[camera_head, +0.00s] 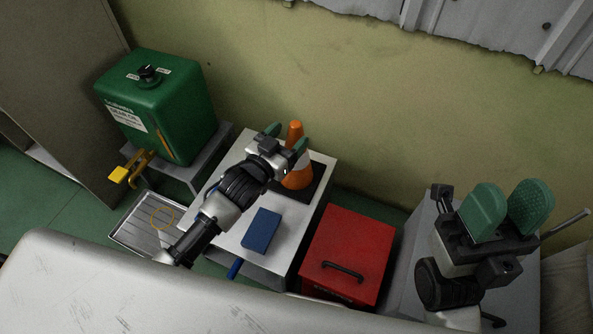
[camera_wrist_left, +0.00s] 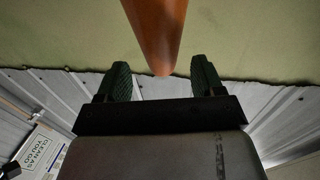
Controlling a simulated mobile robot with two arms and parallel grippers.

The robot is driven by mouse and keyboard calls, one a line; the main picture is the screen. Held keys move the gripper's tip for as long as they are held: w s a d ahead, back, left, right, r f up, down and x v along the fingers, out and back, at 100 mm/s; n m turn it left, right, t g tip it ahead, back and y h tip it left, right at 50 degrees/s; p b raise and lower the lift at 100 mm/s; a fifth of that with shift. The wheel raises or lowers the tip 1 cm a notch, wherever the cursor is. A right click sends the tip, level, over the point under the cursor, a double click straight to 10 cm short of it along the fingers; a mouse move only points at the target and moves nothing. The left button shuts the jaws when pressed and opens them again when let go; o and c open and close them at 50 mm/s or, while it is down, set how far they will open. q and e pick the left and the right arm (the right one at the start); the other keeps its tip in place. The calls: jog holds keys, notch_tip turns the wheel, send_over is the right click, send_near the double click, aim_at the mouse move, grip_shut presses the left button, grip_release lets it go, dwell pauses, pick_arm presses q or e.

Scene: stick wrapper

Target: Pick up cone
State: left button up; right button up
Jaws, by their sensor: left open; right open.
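An orange cone (camera_head: 295,132) stands upright on a dark square base (camera_head: 316,182) on the white table. A paler band shows around its middle, partly behind my gripper. My left gripper (camera_head: 287,139) is open, close to the cone's upper part, with its green fingers toward the cone. In the left wrist view the cone (camera_wrist_left: 156,30) comes in from the top, its tip between and just beyond the two open fingers (camera_wrist_left: 160,80). Whether the fingers touch it I cannot tell. My right gripper (camera_head: 512,212) is open and empty at the right, away from the cone.
A blue block (camera_head: 261,231) lies on the white table (camera_head: 236,160). A red toolbox (camera_head: 352,243) with a black handle stands right of the table. A green tank (camera_head: 170,110) with a yellow lever stands at the left. A yellow-green wall (camera_head: 370,110) is close behind the cone.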

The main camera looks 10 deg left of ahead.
aim_at(299, 122)
pick_arm(q)
jog(key=b+x, duration=0.2)
jog(key=x, duration=0.3)
jog(key=shift+w+r+b, duration=0.2)
jog(key=shift+r+b, duration=0.1)
jog(key=shift+b, duration=0.1)
jog(key=shift+r, duration=0.1)
grip_shut()
